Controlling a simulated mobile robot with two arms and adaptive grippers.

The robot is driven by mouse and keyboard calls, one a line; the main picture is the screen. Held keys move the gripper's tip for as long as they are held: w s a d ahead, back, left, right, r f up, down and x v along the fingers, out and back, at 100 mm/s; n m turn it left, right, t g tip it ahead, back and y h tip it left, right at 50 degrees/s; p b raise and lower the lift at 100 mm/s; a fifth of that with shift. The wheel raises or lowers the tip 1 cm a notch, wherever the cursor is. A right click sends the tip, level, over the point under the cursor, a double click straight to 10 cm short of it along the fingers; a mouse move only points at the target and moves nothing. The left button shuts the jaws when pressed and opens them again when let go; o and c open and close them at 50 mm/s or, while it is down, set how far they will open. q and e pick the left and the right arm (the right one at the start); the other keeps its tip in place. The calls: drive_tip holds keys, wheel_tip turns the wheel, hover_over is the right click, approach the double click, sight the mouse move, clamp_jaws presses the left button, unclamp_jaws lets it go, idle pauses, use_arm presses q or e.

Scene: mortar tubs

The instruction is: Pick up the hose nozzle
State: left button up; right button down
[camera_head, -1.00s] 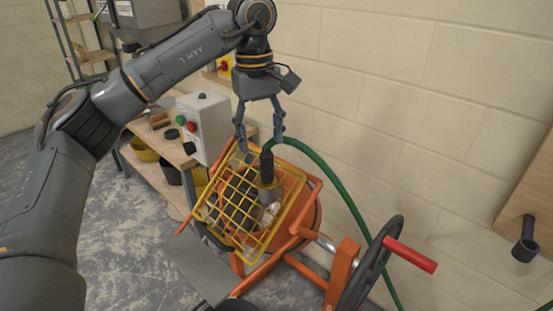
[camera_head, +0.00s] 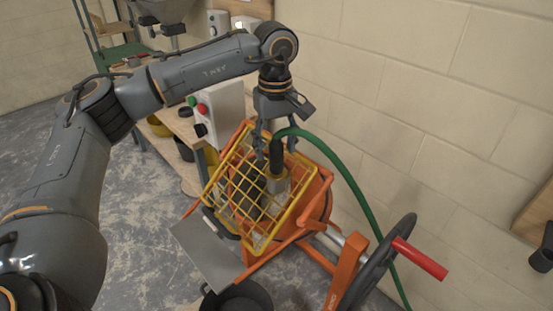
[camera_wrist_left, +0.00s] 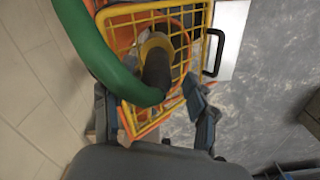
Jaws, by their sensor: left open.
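The hose nozzle (camera_head: 276,157) has a black grip and a yellowish metal collar. It stands roughly upright at the yellow wire grille (camera_head: 236,205) of the orange mixer, with the green hose (camera_head: 345,175) running from its top. In the left wrist view the nozzle (camera_wrist_left: 158,72) points away from me into the grille. My left gripper (camera_head: 275,146) is open above the grille, pointing down, its fingers on either side of the nozzle's upper end. The fingers (camera_wrist_left: 160,118) also show spread in the left wrist view, not closed on it.
The orange mixer (camera_head: 318,205) has a black handwheel (camera_head: 378,262) with a red handle at right. A grey control box (camera_head: 218,110) and a wooden shelf stand behind at left. A block wall is close on the right. A black tub (camera_head: 238,298) sits in front.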

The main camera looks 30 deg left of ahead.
sight(276, 160)
use_arm(q)
drive_tip(key=f, duration=0.1)
drive_tip(key=f+p, duration=0.1)
drive_tip(key=f, duration=0.1)
drive_tip(key=f+p, duration=0.1)
drive_tip(key=shift+w+f, duration=0.2)
drive_tip(key=shift+w, duration=0.05)
drive_tip(key=shift+a+f, duration=0.1)
drive_tip(key=shift+f, duration=0.1)
clamp_jaws()
